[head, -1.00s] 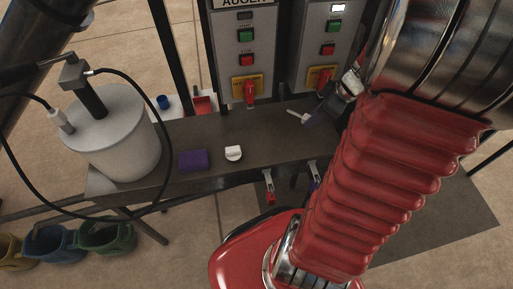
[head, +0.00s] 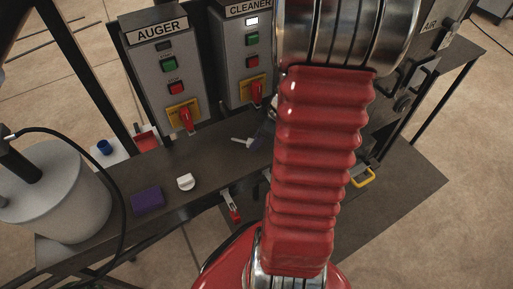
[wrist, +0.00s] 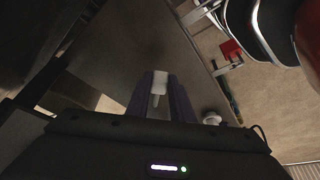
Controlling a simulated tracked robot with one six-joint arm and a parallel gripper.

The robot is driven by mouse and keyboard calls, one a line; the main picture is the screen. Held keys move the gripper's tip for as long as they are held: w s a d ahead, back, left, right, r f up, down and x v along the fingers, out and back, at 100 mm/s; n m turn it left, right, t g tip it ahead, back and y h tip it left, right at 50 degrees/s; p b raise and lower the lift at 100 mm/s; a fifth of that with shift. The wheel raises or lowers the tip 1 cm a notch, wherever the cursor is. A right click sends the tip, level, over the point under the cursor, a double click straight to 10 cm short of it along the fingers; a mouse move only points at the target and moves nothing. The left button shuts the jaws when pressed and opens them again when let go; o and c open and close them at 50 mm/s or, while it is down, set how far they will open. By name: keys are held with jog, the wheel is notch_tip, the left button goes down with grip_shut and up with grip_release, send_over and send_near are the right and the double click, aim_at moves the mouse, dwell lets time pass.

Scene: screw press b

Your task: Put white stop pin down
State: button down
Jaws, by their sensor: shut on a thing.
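The white stop pin (wrist: 157,88) is held between the two purple fingers of my gripper (wrist: 159,80) in the wrist view. The fingers are shut on it, and its narrow end points back toward the palm. In the head view the pin (head: 242,140) sticks out to the left of my gripper (head: 260,141), over the dark bench top (head: 160,167). I cannot tell whether it touches the bench. My red-sleeved arm hides most of the gripper in the head view.
A purple block (head: 147,201) and a white round knob (head: 186,182) are on the bench, left of the pin. A grey cylinder (head: 62,195) stands at far left. AUGER (head: 163,75) and CLEANER (head: 245,60) control boxes stand behind. A red-handled clamp (head: 233,207) is at the front edge.

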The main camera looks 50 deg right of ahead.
jog(key=shift+f, duration=0.1)
jog(key=shift+f, duration=2)
jog(key=c, duration=1.6)
grip_release()
jog(key=shift+o, duration=0.2)
jog(key=shift+r, duration=0.1)
jog(key=v, duration=1.2)
